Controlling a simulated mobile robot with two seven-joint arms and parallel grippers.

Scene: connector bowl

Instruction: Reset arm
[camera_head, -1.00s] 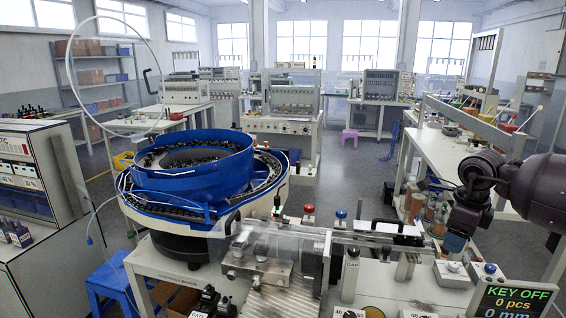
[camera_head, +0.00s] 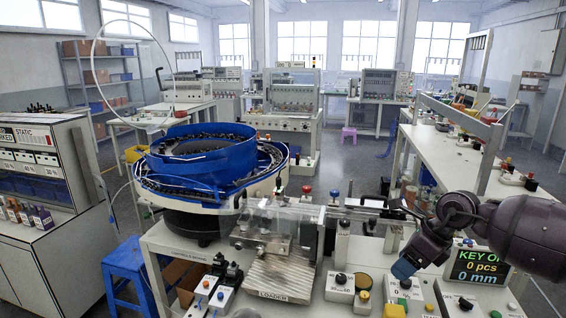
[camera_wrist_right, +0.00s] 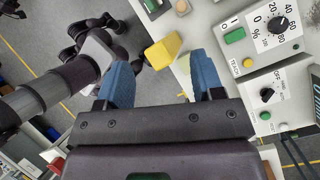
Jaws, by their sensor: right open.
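My right arm comes in from the right in the head view. Its gripper (camera_head: 404,268) has blue fingertips pointing down and left, over the front panel just left of the display (camera_head: 478,264). In the right wrist view the two blue fingers (camera_wrist_right: 163,82) stand apart with nothing between them. The blue feeder bowl (camera_head: 190,165) with dark small parts on its track stands left of the middle, well away from the gripper. My left gripper does not show in the head view.
Control boxes with knobs (camera_head: 340,287) and buttons line the bench's front edge, close to the gripper. A clear-covered track (camera_head: 290,220) runs beside the bowl. A blue stool (camera_head: 125,268) stands at left. A white side bench (camera_head: 465,160) stands at right.

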